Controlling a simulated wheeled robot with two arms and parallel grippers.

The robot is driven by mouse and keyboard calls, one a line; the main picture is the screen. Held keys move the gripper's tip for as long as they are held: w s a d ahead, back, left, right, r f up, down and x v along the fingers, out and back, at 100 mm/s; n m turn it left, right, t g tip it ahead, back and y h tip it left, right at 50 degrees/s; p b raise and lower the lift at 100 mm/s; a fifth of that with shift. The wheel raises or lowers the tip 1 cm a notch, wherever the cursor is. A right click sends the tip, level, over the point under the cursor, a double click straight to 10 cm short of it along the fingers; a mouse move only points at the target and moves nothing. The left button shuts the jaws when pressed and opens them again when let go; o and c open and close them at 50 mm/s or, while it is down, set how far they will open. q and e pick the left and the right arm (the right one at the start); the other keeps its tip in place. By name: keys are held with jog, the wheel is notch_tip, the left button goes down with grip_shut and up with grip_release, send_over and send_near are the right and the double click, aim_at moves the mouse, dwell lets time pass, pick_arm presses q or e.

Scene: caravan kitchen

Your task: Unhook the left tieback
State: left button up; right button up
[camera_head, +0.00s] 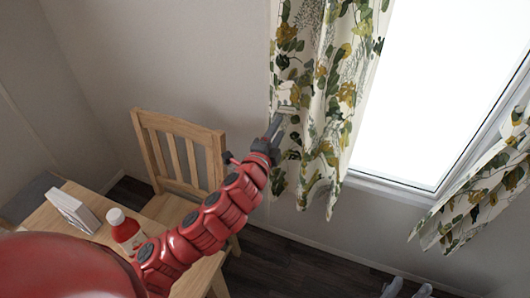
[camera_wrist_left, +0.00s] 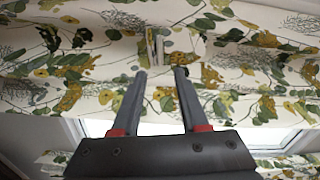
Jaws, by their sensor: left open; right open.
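The left curtain (camera_head: 325,90), white with green and yellow leaves, hangs at the left side of the window. A small pale band, seemingly the left tieback (camera_head: 287,110), shows at its left edge. In the left wrist view this tieback (camera_wrist_left: 155,46) is a short pale strip just beyond and between the fingertips. My left gripper (camera_head: 276,125) is at the curtain's left edge, close to the band. In the left wrist view the left gripper (camera_wrist_left: 160,73) has its two fingers apart with nothing seen held between them. Whether they touch the cloth is unclear.
A wooden chair (camera_head: 180,130) stands left of my arm. A table (camera_head: 50,215) at the lower left bears a red bottle (camera_head: 126,230) and a white box (camera_head: 73,208). The right curtain (camera_head: 480,190) is drawn aside.

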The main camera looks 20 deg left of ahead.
pick_arm(q)
jog(key=s+p, duration=0.7)
jog(key=s, duration=0.2)
jog(key=shift+a, duration=0.15)
jog(key=shift+w, duration=0.1)
